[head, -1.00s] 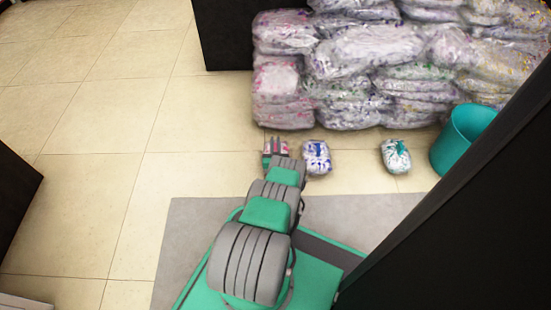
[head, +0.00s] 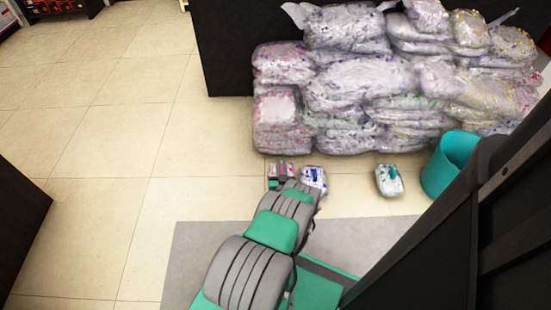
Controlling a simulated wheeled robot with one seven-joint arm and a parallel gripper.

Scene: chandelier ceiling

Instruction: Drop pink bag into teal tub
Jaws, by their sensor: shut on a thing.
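The pink bag (head: 288,169) is a small white-and-pink packet in front of the stacked bags. My gripper (head: 281,170) is at the far end of my arm and is shut on it; the gripper and arm hide much of the bag. I cannot tell whether the bag touches the floor. The teal tub (head: 432,177) stands upright on the floor at the right, well apart from my gripper. Its inside is mostly hidden, and a dark panel covers part of its lower right side.
A blue-and-white bag (head: 315,178) lies just right of my gripper. A teal-and-white bag (head: 389,181) lies between it and the tub. A large stack of plastic-wrapped bags (head: 350,85) stands behind. A dark panel (head: 450,245) fills the lower right. Tiled floor (head: 110,190) is clear at left.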

